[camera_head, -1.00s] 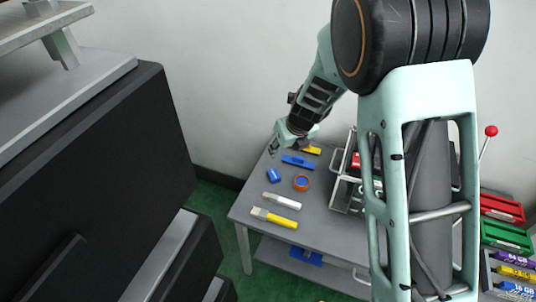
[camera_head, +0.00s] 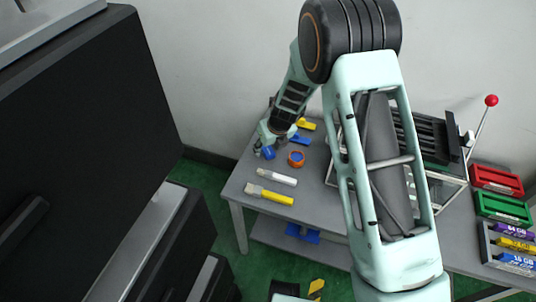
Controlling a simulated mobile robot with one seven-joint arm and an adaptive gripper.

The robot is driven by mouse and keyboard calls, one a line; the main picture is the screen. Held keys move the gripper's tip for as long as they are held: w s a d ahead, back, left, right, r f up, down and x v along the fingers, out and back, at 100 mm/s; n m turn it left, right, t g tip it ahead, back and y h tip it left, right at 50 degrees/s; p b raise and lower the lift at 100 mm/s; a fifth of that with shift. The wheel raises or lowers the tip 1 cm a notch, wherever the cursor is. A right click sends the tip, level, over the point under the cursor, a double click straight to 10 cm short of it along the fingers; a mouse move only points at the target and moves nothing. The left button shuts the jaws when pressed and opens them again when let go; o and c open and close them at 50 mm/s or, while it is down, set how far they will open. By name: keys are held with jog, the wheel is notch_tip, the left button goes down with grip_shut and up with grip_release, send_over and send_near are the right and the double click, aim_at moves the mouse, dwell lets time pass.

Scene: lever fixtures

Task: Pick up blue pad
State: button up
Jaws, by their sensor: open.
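The blue pad (camera_head: 268,154) is a small blue block on the grey table (camera_head: 236,190), near its left edge. My gripper (camera_head: 262,150) is open, with its fingertips right beside or just above the pad. Part of the pad is hidden by the gripper, and I cannot tell whether they touch.
An orange-red ring with a blue centre (camera_head: 296,158) lies right of the pad. A white-handled tool (camera_head: 277,177) and a yellow-handled scraper (camera_head: 269,195) lie nearer. A blue tool (camera_head: 301,139) and yellow tool (camera_head: 306,124) lie behind. A red-knobbed lever (camera_head: 491,100) stands right.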

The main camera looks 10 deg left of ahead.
aim_at(269, 151)
jog(key=shift+f, duration=0.15)
jog(key=c, duration=0.9)
jog(key=shift+w+r, duration=0.1)
jog(key=shift+r, duration=0.25)
jog(key=v, duration=0.1)
jog(key=p+v, duration=0.1)
jog(key=v, duration=0.1)
jog(key=shift+w+a+r, duration=0.15)
jog(key=shift+a+r, duration=0.05)
jog(key=shift+r, duration=0.15)
jog(key=s+d+r+p, duration=0.3)
jog(key=s+d+r, duration=0.5)
jog(key=s, duration=0.2)
jog(key=shift+s+r, duration=0.35)
jog(key=shift+r, duration=0.05)
jog(key=shift+o, duration=0.5)
